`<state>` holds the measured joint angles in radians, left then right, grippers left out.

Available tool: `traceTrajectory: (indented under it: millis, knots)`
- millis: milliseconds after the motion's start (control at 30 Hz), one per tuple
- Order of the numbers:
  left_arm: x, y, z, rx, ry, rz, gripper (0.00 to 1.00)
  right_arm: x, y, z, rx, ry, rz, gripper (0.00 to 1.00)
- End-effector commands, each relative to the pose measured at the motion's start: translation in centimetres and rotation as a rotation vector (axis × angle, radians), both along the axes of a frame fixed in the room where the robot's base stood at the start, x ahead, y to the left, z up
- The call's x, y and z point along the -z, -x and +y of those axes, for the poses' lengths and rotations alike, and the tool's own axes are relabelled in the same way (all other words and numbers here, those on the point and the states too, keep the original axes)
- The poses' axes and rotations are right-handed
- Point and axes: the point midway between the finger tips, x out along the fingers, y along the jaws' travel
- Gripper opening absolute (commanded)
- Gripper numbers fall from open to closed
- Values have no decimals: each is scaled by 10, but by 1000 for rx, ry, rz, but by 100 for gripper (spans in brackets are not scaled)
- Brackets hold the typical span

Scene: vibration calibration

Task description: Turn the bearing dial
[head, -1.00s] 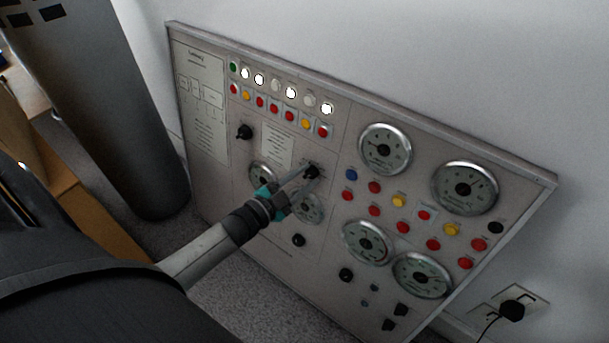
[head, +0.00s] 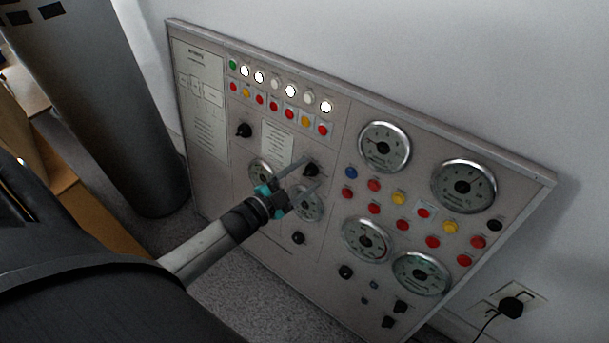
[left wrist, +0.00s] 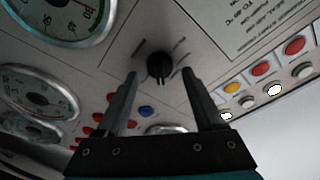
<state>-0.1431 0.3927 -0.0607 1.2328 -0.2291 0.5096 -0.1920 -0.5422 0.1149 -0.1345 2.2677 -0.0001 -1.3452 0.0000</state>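A black dial (head: 311,170) sits on the grey control panel (head: 340,100), between the small gauges and the colored buttons. My left gripper (head: 309,174) is in front of it with fingers spread. In the left wrist view the dial (left wrist: 159,67) shows beyond and between the two open fingertips (left wrist: 158,75), with clear space on both sides. Nothing is held. Other black knobs are at the upper left (head: 244,131) and below the gripper (head: 298,238). The labels are too small to read, so I cannot tell which knob is named bearing. My right gripper is not in view.
Large round gauges (head: 384,147) and colored buttons (head: 398,199) cover the right of the panel. A dark grey cylinder (head: 110,110) stands at the left. A wall socket with a black plug (head: 511,307) is at the lower right. Carpet lies below.

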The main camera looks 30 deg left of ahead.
Motion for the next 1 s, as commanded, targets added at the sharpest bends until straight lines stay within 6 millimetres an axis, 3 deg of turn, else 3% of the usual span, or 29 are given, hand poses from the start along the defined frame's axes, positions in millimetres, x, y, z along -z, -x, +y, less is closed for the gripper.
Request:
traceTrajectory:
  millis: [367, 667, 1000]
  knots:
    - [-1, 10, 2, -1, 0, 2, 69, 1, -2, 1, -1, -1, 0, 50]
    - [-5, 55, 12, -1, 0, 3, 69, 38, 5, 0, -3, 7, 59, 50]
    - [-8, 118, 26, -1, -1, 3, 69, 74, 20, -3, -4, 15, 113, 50]
